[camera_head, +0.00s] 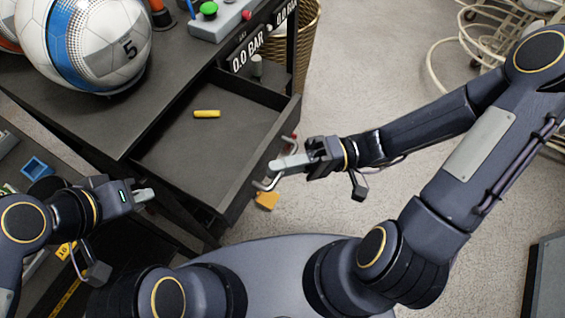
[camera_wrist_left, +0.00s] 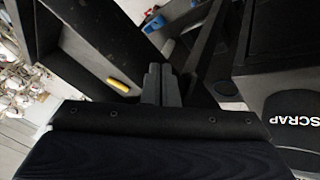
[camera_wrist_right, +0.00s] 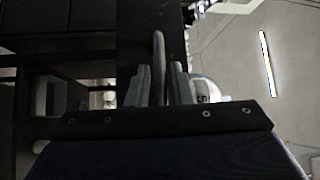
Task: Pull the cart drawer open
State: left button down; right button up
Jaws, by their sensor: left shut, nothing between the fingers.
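The cart drawer (camera_head: 190,160) is pulled well out of the dark cart (camera_head: 95,115), and its inside shows. A yellow piece (camera_head: 207,114) lies in it; it also shows in the left wrist view (camera_wrist_left: 118,86). The drawer's bar handle (camera_head: 264,185) is on its front, at the right. My right gripper (camera_head: 287,163) is at the handle. In the right wrist view its fingers (camera_wrist_right: 158,86) stand either side of the handle bar (camera_wrist_right: 158,50), with narrow gaps showing. My left gripper (camera_head: 143,195) is shut and empty, left of the drawer's near corner.
A large ball (camera_head: 105,45) marked 5 rests on the cart top. A box with green and red buttons (camera_head: 220,18) and a pressure display (camera_head: 250,50) stand behind. An orange block (camera_head: 266,200) is below the drawer front.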

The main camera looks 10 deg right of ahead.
jog(key=w+d+f, duration=0.1)
jog(key=d, duration=0.6)
jog(key=shift+d+b, duration=0.35)
jog(key=shift+b, duration=0.05)
dwell(0.3)
jog(key=s+d+r+m+t+h+p, duration=0.1)
jog(key=s+d+r+m+t+h, duration=0.1)
jog(key=d+t+h, duration=0.2)
jog(key=s+d+r+m+t+h+p, duration=0.1)
jog(key=s+d+r+m+t+h, duration=0.1)
jog(key=h, duration=0.9)
jog(key=shift+d+r+m+t, duration=0.4)
jog(key=shift+d+r+t, duration=0.5)
jog(key=shift+t, duration=0.3)
jog(key=shift+s, duration=0.1)
